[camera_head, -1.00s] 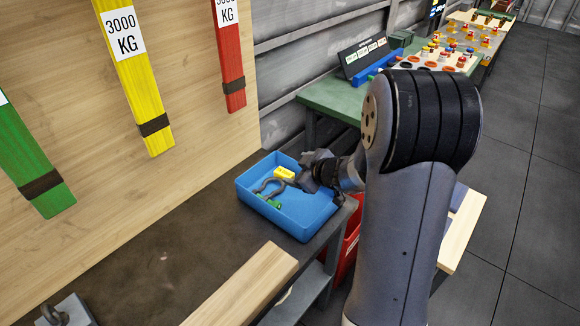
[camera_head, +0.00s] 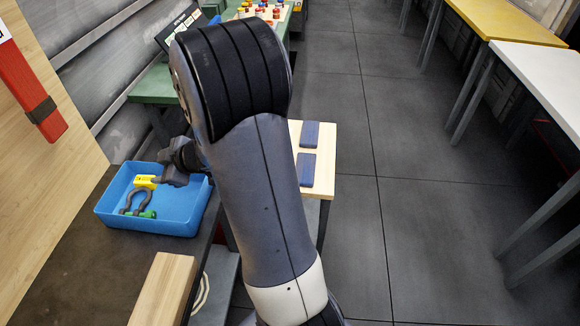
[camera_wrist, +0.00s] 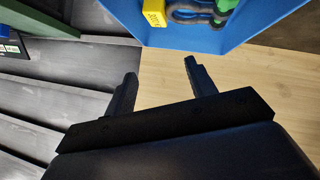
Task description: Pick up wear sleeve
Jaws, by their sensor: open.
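My gripper (camera_wrist: 160,70) is open and empty in the wrist view, its fingers spread over a gap between the grey wall and a wood surface. In the head view my gripper (camera_head: 172,178) is over or beside the right rear rim of a blue bin (camera_head: 160,224). The bin holds a yellow block (camera_head: 145,181), a dark grey shackle (camera_head: 127,203) and a green pin piece (camera_head: 148,214). In the wrist view the blue bin (camera_wrist: 245,35) and yellow block (camera_wrist: 154,12) are at the top, clear of the fingers. I cannot tell which thing is the wear sleeve.
The bin stands on a dark bench (camera_head: 85,265) with a wooden beam (camera_head: 162,290). Two blue pads (camera_head: 307,170) lie on a wooden table right of my arm. Open floor (camera_head: 420,170) lies to the right.

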